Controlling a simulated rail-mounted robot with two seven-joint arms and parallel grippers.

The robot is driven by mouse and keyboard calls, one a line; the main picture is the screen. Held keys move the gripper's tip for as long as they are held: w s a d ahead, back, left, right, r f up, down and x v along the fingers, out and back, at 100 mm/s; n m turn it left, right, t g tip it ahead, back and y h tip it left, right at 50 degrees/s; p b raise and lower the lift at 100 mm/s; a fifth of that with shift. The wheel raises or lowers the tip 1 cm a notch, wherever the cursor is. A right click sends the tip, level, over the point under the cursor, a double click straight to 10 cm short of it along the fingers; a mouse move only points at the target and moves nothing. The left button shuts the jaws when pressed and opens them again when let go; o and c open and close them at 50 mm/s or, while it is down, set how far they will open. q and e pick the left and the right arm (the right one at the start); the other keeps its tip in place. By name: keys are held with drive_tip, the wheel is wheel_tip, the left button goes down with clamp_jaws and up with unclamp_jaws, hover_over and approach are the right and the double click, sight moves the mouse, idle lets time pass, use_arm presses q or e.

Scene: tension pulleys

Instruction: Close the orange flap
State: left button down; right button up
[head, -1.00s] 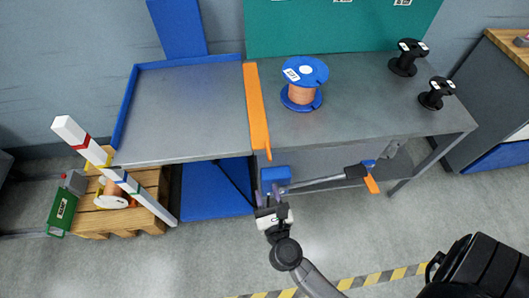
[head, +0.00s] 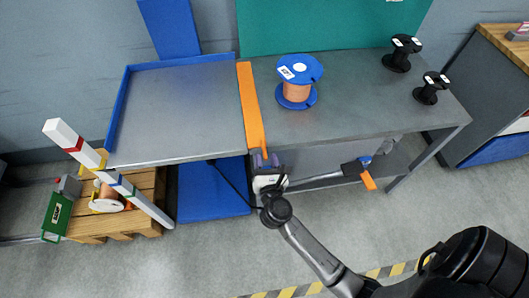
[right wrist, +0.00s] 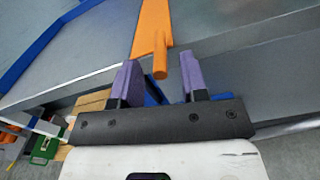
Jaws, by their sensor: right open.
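The orange flap (head: 249,100) is a long narrow strip across the grey table top, its handle end reaching over the front edge. In the right wrist view, the flap's handle end (right wrist: 160,58) points down between the two purple fingertips, with space on both sides. My right gripper (head: 266,160) is at the table's front edge, just at the flap's handle end. It is open, and its fingers (right wrist: 160,85) straddle the handle end without visibly gripping it. My left gripper is not in view.
A blue spool with copper wire (head: 297,82) stands on the table (head: 350,105) right of the flap. Two black spools (head: 402,53) are at the far right. A striped post (head: 105,170) leans at the left near a wooden pallet (head: 150,185).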

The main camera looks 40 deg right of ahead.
sight(262, 139)
drive_tip(key=shift+x, duration=1.55)
clamp_jaws()
